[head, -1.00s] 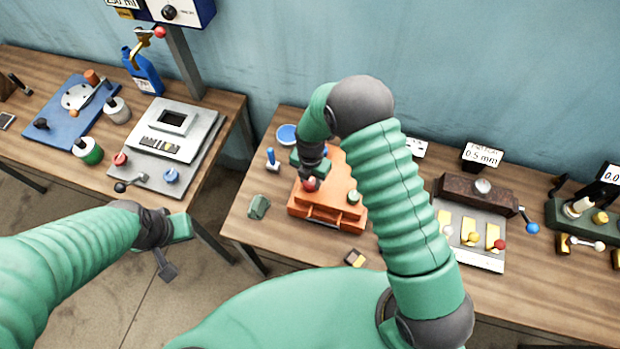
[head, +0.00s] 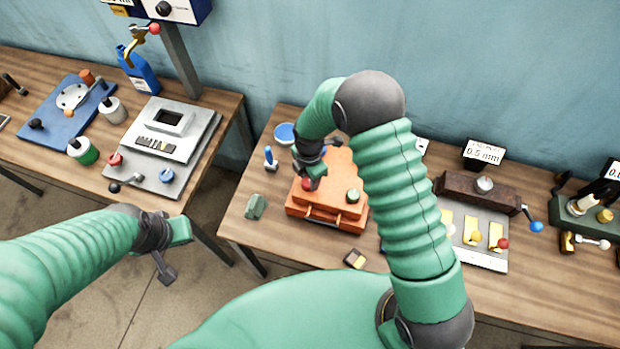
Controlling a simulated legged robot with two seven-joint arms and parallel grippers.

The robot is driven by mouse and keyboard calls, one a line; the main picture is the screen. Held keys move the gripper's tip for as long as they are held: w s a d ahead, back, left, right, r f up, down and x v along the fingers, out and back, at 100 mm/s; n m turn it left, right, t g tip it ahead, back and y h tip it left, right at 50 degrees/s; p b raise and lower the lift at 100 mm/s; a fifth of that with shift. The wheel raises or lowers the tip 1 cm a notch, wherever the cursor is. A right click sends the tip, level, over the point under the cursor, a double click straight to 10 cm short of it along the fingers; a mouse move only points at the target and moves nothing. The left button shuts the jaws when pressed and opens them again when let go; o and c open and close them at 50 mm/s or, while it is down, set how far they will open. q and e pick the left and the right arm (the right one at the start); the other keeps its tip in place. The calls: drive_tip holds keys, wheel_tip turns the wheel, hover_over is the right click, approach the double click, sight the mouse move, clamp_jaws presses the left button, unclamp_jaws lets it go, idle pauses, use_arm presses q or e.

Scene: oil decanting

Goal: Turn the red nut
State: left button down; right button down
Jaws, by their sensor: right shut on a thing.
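The red nut (head: 308,184) sits on the left part of the orange block (head: 328,212) on the right-hand table. My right gripper (head: 311,178) comes down on the nut from above and is shut on it, covering much of it. A green nut (head: 353,195) stands on the same block to the right. My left gripper (head: 165,268) hangs over the floor in front of the gap between the tables, away from everything. Its fingers are too small to tell whether they are open.
A blue dish (head: 286,134), a blue-handled tool (head: 270,158) and a green piece (head: 255,206) lie left of the block. A small dark-and-yellow piece (head: 355,259) lies in front. A grey fixture with yellow parts (head: 470,232) stands to the right, partly behind my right arm.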

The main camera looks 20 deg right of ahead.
drive_tip(key=m, duration=0.2)
drive_tip(key=m+b, duration=0.1)
drive_tip(key=m, duration=0.1)
drive_tip(key=shift+a+m, duration=0.2)
drive_tip(key=shift+m, duration=0.1)
drive_tip(key=m+b, duration=0.1)
drive_tip(key=m, duration=0.3)
drive_tip(key=shift+r+m+b, duration=0.1)
drive_tip(key=shift+m+b, duration=0.2)
drive_tip(key=shift+b, duration=0.05)
drive_tip(key=m+b, duration=0.1)
drive_tip(key=m, duration=0.4)
drive_tip(key=shift+w+a+r, duration=0.1)
drive_tip(key=shift+m, duration=2.1)
drive_tip(key=c, duration=1.3)
unclamp_jaws()
drive_tip(key=o, duration=0.4)
